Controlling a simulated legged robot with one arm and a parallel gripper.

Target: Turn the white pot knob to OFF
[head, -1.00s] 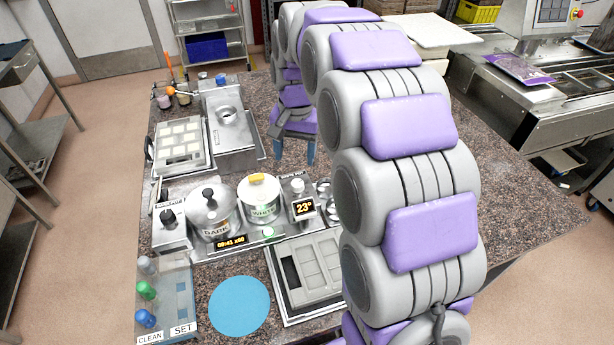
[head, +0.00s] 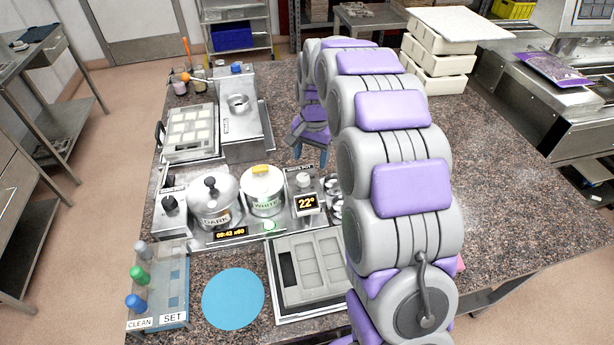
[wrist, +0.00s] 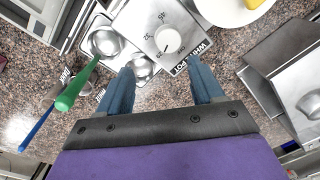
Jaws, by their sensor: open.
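The white pot knob (wrist: 168,41) is a pale round knob on a metal box with dial numbers and a WHITE POT label (wrist: 194,58) in the wrist view. Its setting is too small to read surely. In the head view the knob (head: 304,181) stands above a display (head: 307,203) reading 22°, right of the white pot (head: 263,197). My gripper (wrist: 160,69) has two blue fingers spread wide, with nothing between them. In the wrist view the knob appears beyond the fingertips, apart from them. In the head view my gripper (head: 310,154) hangs behind the knob box.
The dark pot (head: 213,208) stands left of the white pot, with another black knob (head: 170,203) at its left. Metal bowls (wrist: 103,42) and green and blue handled tools (wrist: 76,88) lie close in the wrist view. A mould (head: 309,268) and blue mat (head: 233,298) are in front.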

